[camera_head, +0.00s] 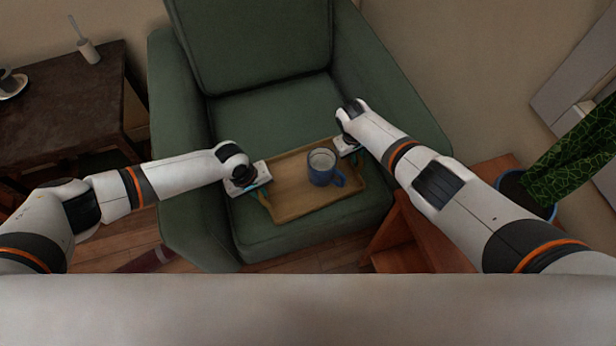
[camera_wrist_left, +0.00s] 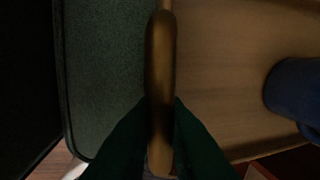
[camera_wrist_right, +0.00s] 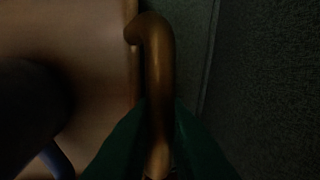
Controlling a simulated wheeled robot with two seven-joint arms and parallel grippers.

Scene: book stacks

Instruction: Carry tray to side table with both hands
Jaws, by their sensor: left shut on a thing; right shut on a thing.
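A wooden tray (camera_head: 290,199) is in front of me over the seat of a green armchair, tilted slightly in the head view. A blue mug (camera_head: 322,170) stands upright on its right part; it also shows in the left wrist view (camera_wrist_left: 296,92). My left gripper (camera_head: 256,186) is shut on the tray's left handle (camera_wrist_left: 160,75). My right gripper (camera_head: 350,148) is shut on the tray's right handle (camera_wrist_right: 158,75). I cannot tell whether the tray touches the seat.
The green armchair (camera_head: 265,110) fills the middle. A dark wooden table (camera_head: 75,110) with a cup and saucer (camera_head: 12,85) and a white object (camera_head: 88,50) is at left. A reddish wooden side table (camera_head: 480,180) is at right, beside a blue pot (camera_head: 548,211) with a green plant (camera_head: 575,150).

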